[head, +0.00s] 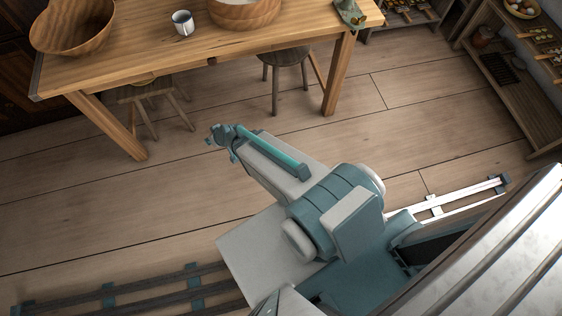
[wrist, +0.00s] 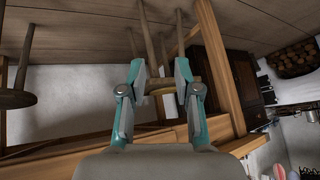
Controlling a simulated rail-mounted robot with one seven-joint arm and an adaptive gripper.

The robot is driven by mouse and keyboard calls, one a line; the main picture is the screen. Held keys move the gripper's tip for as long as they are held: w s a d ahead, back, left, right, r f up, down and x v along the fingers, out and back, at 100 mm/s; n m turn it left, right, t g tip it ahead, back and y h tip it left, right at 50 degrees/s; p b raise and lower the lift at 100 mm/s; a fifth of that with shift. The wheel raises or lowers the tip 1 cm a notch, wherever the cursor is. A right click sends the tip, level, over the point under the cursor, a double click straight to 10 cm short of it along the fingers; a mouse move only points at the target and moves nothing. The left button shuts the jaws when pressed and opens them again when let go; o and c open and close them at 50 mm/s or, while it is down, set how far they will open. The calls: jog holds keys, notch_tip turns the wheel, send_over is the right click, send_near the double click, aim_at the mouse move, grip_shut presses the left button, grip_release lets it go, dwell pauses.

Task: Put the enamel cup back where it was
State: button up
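The enamel cup (head: 183,23), white with a dark rim, stands upright on the wooden table (head: 130,73), between two wooden vessels. My gripper (head: 222,141) is out over the floor in front of the table, well apart from the cup. In the wrist view my gripper (wrist: 160,82) has its two fingers spread with a gap between them. A stool shows beyond that gap, and nothing is clearly held. The cup cannot be made out in the wrist view.
A large wooden bowl (head: 72,27) is left of the cup and a round wooden tub (head: 243,12) right of it. A green item (head: 350,13) lies at the table's right end. Stools (head: 285,58) stand under the front edge. Shelves (head: 510,75) line the right; the floor between is clear.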

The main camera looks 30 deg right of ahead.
jog(key=s+d+f+g, duration=0.1)
jog(key=s+f+g, duration=0.25)
jog(key=s, duration=0.35)
jog(key=s+d+f+g, duration=0.2)
jog(key=s+f, duration=0.3)
jog(key=s, duration=0.3)
jog(key=s+d+g+h, duration=0.1)
jog(key=s+d+g, duration=0.2)
jog(key=s, duration=0.7)
jog(key=s+d+m+g+h, duration=0.1)
jog(key=s+g, duration=0.4)
jog(key=s, duration=0.5)
jog(key=shift+d+f+h, duration=0.3)
jog(key=shift+d+h, duration=0.1)
jog(key=shift+d, duration=0.5)
